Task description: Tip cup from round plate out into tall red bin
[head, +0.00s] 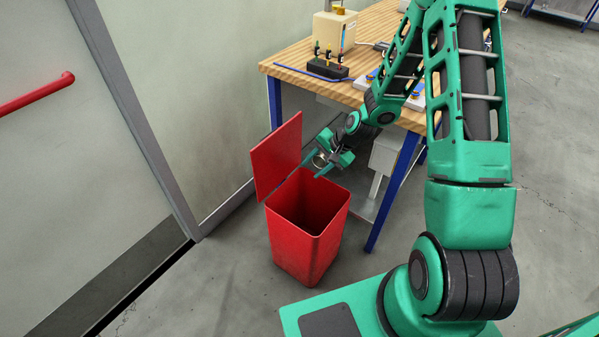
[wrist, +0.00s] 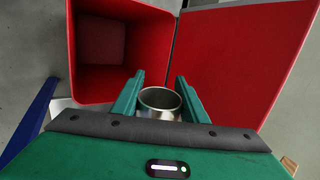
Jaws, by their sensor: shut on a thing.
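The tall red bin (head: 306,243) stands on the floor beside the workbench, with its lid (head: 276,157) swung up and open. My gripper (head: 322,165) is above the bin's back rim, near the raised lid. In the wrist view my gripper (wrist: 158,92) is shut on a metal cup (wrist: 160,99), one finger on each side of it. The cup's round mouth shows, but its inside is too dark to make out. The bin's opening (wrist: 102,53) lies ahead and left of the cup in that view, and the lid (wrist: 235,55) lies to the right. The round plate cannot be made out.
The wooden workbench (head: 292,60) with blue legs stands behind the bin and carries a beige machine (head: 334,32) and a black block (head: 322,67). A wall and a door with a red handle (head: 36,95) are on the left. Open floor lies in front of the bin.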

